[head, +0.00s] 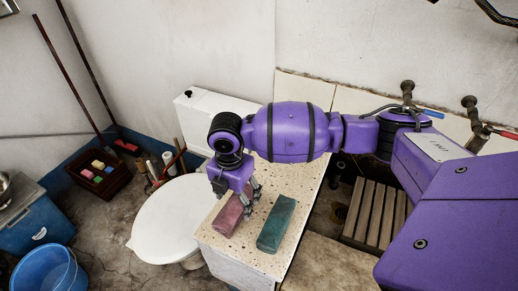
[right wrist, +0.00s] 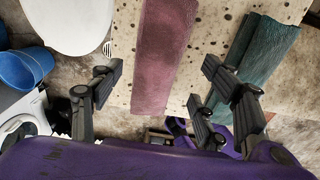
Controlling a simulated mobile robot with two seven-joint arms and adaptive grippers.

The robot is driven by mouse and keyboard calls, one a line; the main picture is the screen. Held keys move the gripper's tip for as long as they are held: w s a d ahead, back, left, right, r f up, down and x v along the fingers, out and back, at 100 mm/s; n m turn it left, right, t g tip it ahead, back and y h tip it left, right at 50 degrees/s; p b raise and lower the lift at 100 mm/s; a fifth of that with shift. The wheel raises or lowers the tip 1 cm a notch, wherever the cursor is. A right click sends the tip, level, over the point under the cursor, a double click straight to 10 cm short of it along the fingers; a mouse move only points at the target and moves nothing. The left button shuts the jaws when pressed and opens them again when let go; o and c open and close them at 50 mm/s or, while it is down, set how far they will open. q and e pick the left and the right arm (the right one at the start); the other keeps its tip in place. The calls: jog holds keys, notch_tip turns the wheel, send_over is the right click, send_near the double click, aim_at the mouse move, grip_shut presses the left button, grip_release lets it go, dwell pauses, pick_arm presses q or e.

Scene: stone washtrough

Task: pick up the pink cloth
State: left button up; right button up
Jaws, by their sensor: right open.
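The pink cloth (head: 229,216) lies as a long folded strip on the speckled stone ledge (head: 291,183). In the right wrist view the pink cloth (right wrist: 160,55) runs down between the spread fingers. My right gripper (head: 250,204) points down over the ledge at the cloth, open and empty. In the right wrist view its fingers (right wrist: 162,87) stand apart, one to the left of the cloth and two to the right. The gripper hides part of the cloth in the head view. My left gripper is not in view.
A green cloth (head: 277,224) lies on the ledge just right of the pink one. A white toilet (head: 172,219) stands left of the ledge. Taps (head: 407,93) and a wooden slatted rack (head: 376,213) are on the right. A blue bucket (head: 47,272) stands at lower left.

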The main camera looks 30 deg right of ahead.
aim_at(234, 203)
jog(key=f, duration=0.4)
jog(key=shift+w+a+f, duration=0.1)
jog(key=shift+w+f, duration=0.05)
jog(key=shift+w, duration=0.2)
jog(key=c, duration=1.4)
